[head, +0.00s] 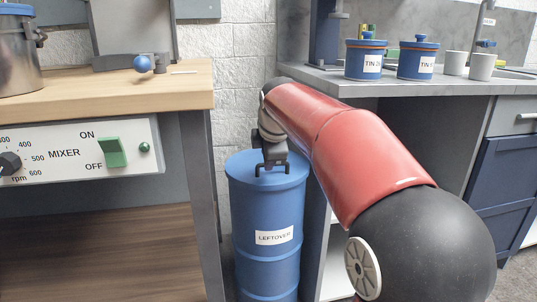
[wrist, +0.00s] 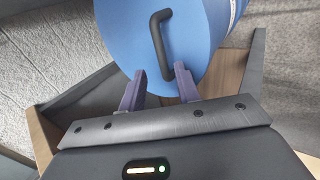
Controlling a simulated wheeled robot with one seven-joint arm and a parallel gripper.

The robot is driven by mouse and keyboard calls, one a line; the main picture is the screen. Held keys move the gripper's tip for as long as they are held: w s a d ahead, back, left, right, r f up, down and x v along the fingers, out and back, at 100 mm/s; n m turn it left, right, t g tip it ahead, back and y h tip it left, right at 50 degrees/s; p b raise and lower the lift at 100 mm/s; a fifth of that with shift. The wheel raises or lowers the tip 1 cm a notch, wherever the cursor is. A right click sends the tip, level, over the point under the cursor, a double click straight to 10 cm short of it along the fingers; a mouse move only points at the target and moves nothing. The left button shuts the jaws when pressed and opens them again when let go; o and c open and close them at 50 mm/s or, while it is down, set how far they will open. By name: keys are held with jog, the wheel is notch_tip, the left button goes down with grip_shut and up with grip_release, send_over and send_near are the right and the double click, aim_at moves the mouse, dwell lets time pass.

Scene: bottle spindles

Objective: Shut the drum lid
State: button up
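The blue drum (head: 267,225), labelled LEFTOVER, stands upright on the floor between the two benches. Its blue lid (head: 293,172) lies across the top, and I see no gap at the rim. In the wrist view the lid (wrist: 200,40) shows as a blue disc with a dark bar handle (wrist: 157,40). My gripper (wrist: 159,76) is open, its two purple fingers apart. The near end of the handle is between or just beyond the fingertips; contact cannot be told. In the head view my gripper (head: 271,166) is just over the lid and partly hides it.
The wooden mixer bench (head: 110,86) stands close on the drum's left. A grey counter (head: 440,84) with blue tins (head: 366,57) and cups is at the right, with a shelf unit below. My arm fills the space to the drum's right.

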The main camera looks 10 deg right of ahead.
jog(key=p+v, duration=0.1)
jog(key=v, duration=0.6)
jog(key=shift+s+r+p, duration=0.2)
jog(key=shift+r+p, duration=0.1)
jog(key=s+f+m+p, duration=0.3)
jog(key=s+m, duration=0.3)
jog(key=s, duration=0.3)
jog(key=s+d+f+m+g+p, duration=0.1)
jog(key=s+f+m+p, duration=0.2)
jog(key=s+m, duration=0.3)
jog(key=s+f+m+p, duration=0.3)
jog(key=s+m, duration=0.2)
jog(key=s, duration=0.8)
jog(key=shift+s+d+f+m+g+p, duration=0.2)
jog(key=shift+s+d+m+g+p, duration=0.1)
jog(key=shift+s+m+p, duration=0.1)
